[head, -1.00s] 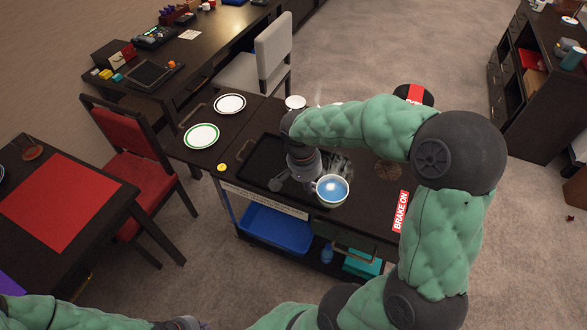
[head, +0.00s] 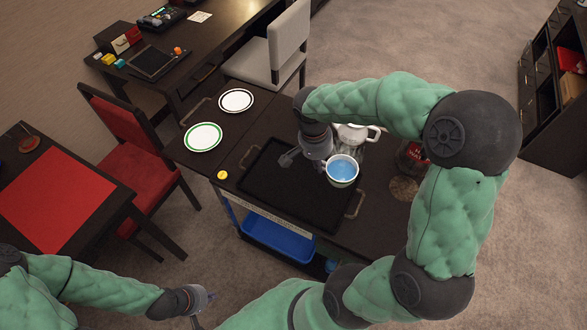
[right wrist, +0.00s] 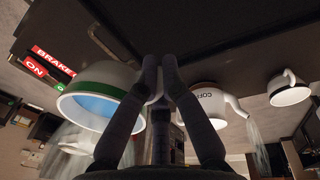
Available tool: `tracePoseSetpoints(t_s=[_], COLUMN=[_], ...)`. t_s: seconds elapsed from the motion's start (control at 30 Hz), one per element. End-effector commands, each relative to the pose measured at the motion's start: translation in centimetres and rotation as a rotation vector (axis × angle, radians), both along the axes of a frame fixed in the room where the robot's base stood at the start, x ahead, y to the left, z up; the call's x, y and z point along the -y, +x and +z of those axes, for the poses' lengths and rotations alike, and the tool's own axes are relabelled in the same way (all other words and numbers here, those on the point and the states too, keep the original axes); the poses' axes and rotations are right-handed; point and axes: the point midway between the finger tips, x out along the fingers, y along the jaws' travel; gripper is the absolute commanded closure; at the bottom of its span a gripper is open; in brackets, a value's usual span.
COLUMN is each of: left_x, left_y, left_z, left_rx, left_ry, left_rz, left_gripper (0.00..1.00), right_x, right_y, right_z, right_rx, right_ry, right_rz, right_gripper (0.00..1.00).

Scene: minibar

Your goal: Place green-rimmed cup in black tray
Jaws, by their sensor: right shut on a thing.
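The green-rimmed cup (head: 342,172), pale outside and blue inside, shows in the head view at the tray's right end. My right gripper (head: 322,161) is at its left side, shut on it. In the right wrist view, the fingers (right wrist: 161,72) meet at the handle of the cup (right wrist: 92,106), whose green band shows. The black tray (head: 290,197) lies flat on the dark cart, with a handle at each end. The cup appears upright and overlaps the tray's right edge; its height above it is unclear. My left gripper (head: 204,304) is low at the front, away from the cart, its fingers unclear.
A green-rimmed plate (head: 203,137), a dark-rimmed plate (head: 236,101) and a yellow item (head: 222,175) stand left of the tray. A white pot (head: 353,134) is close behind the cup. A coffee pot (right wrist: 207,106) shows in the right wrist view. A red chair (head: 140,165) is left.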

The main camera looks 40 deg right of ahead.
Motion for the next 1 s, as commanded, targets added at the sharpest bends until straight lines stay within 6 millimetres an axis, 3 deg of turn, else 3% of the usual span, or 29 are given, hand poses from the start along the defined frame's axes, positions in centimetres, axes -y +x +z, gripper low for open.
tracePoseSetpoints(t_s=[0.43,0.7,1.0], left_x=[0.0,0.0,0.0], left_y=[0.0,0.0,0.0], left_z=[-2.4,-3.8,-4.2], left_rx=[-0.001,-0.001,0.000], left_ry=[0.000,0.000,0.000], left_rz=[0.001,0.000,0.000], left_gripper=[1.00,1.00,1.00], right_x=[-3.1,-4.1,-4.5], right_y=[7.9,10.6,11.7], right_z=[-4.1,-7.8,-8.9], right_rx=[-0.001,-0.001,0.001], right_ry=[0.000,0.000,0.000], right_rz=[0.004,0.003,0.001], right_gripper=[1.00,1.00,1.00])
